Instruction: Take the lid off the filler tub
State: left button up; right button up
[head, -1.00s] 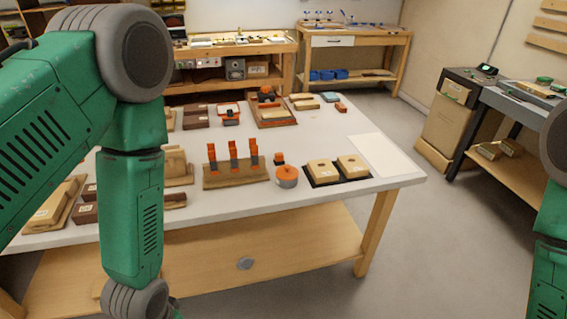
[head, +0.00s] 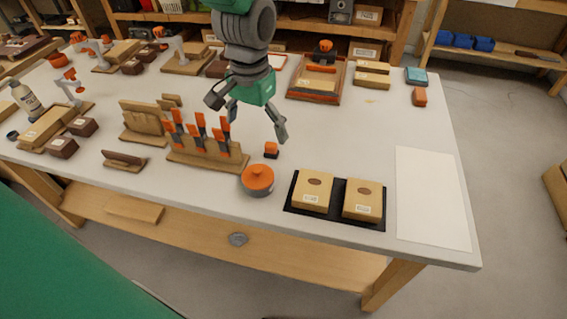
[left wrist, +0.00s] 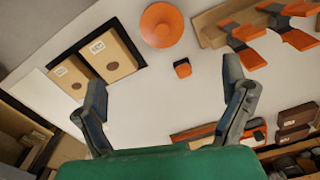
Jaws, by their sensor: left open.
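The filler tub (head: 257,189) is a small round grey tub near the front edge of the bench. Its orange lid (head: 258,176) with a small knob sits on top. In the left wrist view the lid (left wrist: 162,25) shows at the top middle, seen from above. My left gripper (head: 256,125) is open and empty above the bench, behind the tub and apart from it. Its two spread fingers (left wrist: 164,72) also show in the left wrist view. My right gripper is not in view.
A small orange-and-black block (head: 271,150) stands just behind the tub. A wooden rack (head: 207,155) with orange-handled clamps is to its left. A black tray (head: 335,216) with two tan blocks is to its right. A white sheet (head: 432,198) lies clear at far right.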

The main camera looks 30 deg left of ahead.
aim_at(260, 169)
pick_arm(q)
jog(key=f, duration=0.2)
jog(key=a+f, duration=0.1)
jog(key=f, duration=0.5)
jog(key=shift+a+f+b, duration=0.25)
jog(key=shift+a+b, duration=0.1)
jog(key=shift+b, duration=0.05)
jog(key=shift+d+f, duration=0.15)
jog(key=shift+d, duration=0.1)
jog(key=f, duration=0.1)
jog(key=d+f, duration=0.1)
jog(key=shift+s+d+f, duration=0.3)
jog(key=shift+s, duration=0.1)
jog(key=shift+w+a+f, duration=0.1)
jog(key=shift+a+f, duration=0.1)
jog(key=shift+f, duration=0.8)
jog(key=shift+a+f, duration=0.2)
jog(key=shift+a, duration=0.55)
jog(key=c, duration=0.5)
jog(key=shift+d, duration=0.15)
jog(key=c, duration=0.4)
jog(key=shift+d+r, duration=0.1)
jog(key=shift+d, duration=0.55)
jog(key=shift+c, duration=0.9)
jog(key=shift+a, duration=0.45)
jog(key=shift+c, duration=0.2)
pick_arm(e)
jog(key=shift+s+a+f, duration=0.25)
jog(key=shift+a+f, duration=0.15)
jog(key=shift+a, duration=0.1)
